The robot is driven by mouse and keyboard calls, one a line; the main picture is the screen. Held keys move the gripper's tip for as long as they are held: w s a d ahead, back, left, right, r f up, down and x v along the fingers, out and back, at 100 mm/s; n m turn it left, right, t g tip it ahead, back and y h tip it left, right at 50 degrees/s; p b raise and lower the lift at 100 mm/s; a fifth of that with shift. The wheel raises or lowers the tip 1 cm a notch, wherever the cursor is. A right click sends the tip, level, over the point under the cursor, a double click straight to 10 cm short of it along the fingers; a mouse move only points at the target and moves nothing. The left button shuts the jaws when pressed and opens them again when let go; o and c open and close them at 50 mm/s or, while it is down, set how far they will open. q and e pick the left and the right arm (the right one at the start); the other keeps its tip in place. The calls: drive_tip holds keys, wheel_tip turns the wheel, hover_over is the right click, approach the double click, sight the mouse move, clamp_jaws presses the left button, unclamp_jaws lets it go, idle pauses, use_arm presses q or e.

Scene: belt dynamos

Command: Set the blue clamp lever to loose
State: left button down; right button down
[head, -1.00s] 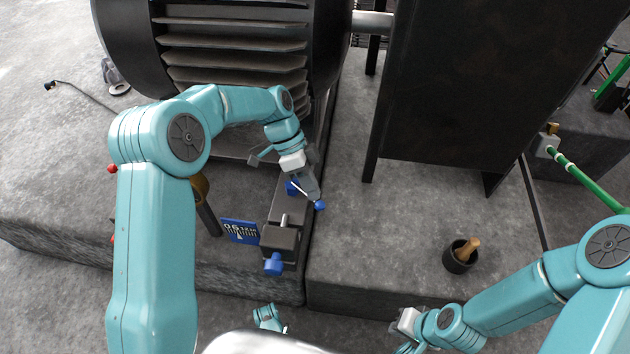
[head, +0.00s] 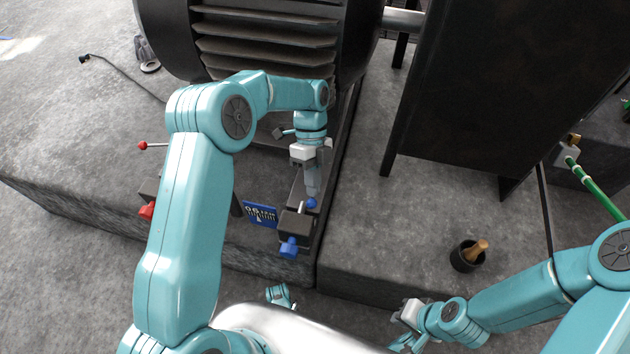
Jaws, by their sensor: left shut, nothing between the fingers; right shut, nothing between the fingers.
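The blue clamp lever shows as a blue ball (head: 311,203) at the far end of a dark block (head: 296,225), beside the big ribbed machine. Its hub and most of its arm are hidden behind my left gripper (head: 312,190). The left gripper is shut and points down with its tips at the ball, apparently touching it; the exact contact is hidden. My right gripper (head: 404,322) is shut and empty at the lower right, away from the lever.
A blue scale plate (head: 260,213) and a blue knob (head: 289,247) are by the block. A red-ended lever (head: 143,145) and red knob (head: 147,210) are further left. A dark cup with a wooden handle (head: 468,256) stands on the right plinth.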

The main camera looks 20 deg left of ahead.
use_arm(q)
drive_tip(key=shift+w+d, duration=0.15)
drive_tip(key=shift+w, duration=0.6)
wheel_tip(320, 180, up, 20)
drive_tip(key=p, duration=0.6)
drive_tip(key=shift+f, duration=0.1)
